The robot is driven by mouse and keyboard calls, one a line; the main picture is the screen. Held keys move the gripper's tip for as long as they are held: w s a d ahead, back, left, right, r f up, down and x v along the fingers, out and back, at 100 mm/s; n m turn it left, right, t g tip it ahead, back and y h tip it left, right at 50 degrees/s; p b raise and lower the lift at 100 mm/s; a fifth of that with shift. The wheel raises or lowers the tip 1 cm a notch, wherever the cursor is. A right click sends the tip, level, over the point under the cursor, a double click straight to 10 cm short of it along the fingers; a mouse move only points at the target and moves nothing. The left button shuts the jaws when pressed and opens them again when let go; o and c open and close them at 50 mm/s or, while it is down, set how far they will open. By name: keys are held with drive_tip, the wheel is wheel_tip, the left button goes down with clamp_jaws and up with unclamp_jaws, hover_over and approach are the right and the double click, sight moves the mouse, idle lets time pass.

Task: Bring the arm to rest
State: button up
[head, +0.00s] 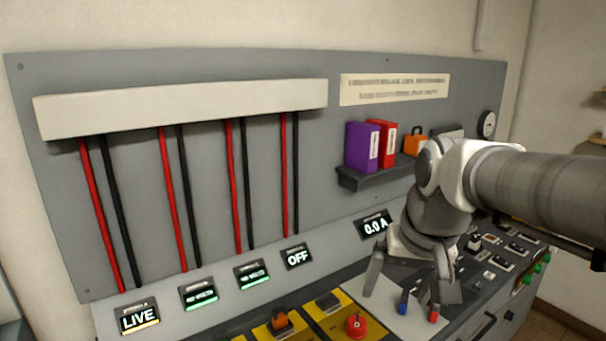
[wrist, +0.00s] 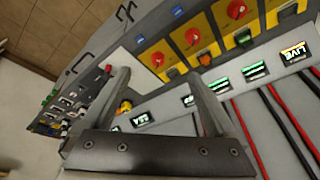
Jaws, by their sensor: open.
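My gripper (head: 408,290) is at the right of the head view, pointing down over the sloped desk of a control panel. Whether a finger touches the plate cannot be told. In the wrist view my gripper (wrist: 158,75) shows both fingers apart with nothing held between them. My arm reaches in from the right edge of the head view and hides part of the desk.
A red rotary knob (head: 356,324) and an orange switch (head: 280,320) stand on yellow plates. Displays read LIVE (head: 139,317), OFF (head: 298,257) and 0.0 A (head: 375,225). A shelf (head: 362,180) holds a purple binder (head: 361,147), a red binder (head: 386,143) and an orange padlock (head: 414,140).

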drive_tip(key=s+f+n+t, duration=0.1)
drive_tip(key=s+f, duration=0.2)
drive_tip(key=s, duration=0.8)
drive_tip(key=shift+n+t+h, duration=0.3)
drive_tip(key=shift+n+t, duration=0.1)
